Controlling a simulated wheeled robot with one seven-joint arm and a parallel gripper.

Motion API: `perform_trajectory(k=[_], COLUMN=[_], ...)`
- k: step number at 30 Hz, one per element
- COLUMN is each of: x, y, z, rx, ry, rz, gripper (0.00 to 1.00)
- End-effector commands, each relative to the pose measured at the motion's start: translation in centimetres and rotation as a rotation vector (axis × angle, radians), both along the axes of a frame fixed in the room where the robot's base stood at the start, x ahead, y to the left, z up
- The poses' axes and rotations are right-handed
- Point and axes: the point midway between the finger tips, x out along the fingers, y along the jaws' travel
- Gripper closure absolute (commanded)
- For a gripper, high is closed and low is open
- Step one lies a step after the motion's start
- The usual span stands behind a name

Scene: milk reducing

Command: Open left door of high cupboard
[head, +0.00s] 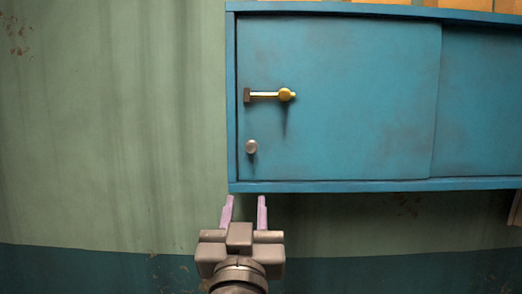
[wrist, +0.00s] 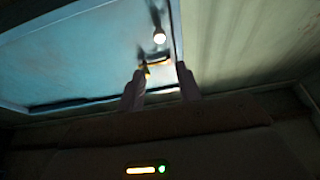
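The blue high cupboard (head: 330,186) hangs on the wall at the upper right of the head view. Its left door (head: 355,100) looks shut and has a brass latch or handle (head: 270,95) near its left edge. A round grey knob (head: 251,146) sits below the handle. My gripper (head: 244,205) is below the cupboard's lower left corner, its two pale fingers apart with nothing between them. In the wrist view, my fingers (wrist: 162,90) show in front of the brass handle (wrist: 155,62) and the bright knob (wrist: 160,37). I cannot tell contact there.
The right door (head: 480,100) of the cupboard runs out of the head view. Orange items (head: 465,5) lie along the cupboard's top. The green wall (head: 110,120) to the left is bare. A small pale object (head: 515,208) shows at the right edge.

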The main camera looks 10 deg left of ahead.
Motion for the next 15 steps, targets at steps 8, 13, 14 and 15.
perform_trajectory(k=[8,13,14,15], x=[0.5,2.2,2.6,3.2], y=[0.0,0.4,0.5,0.7], z=[0.2,1.1,1.3,1.6], rx=[0.0,-0.002,-0.002,-0.002], ry=[0.002,0.002,0.003,0.003], rz=[-0.001,-0.003,-0.003,-0.002], gripper=[0.65,0.65,0.65,0.65])
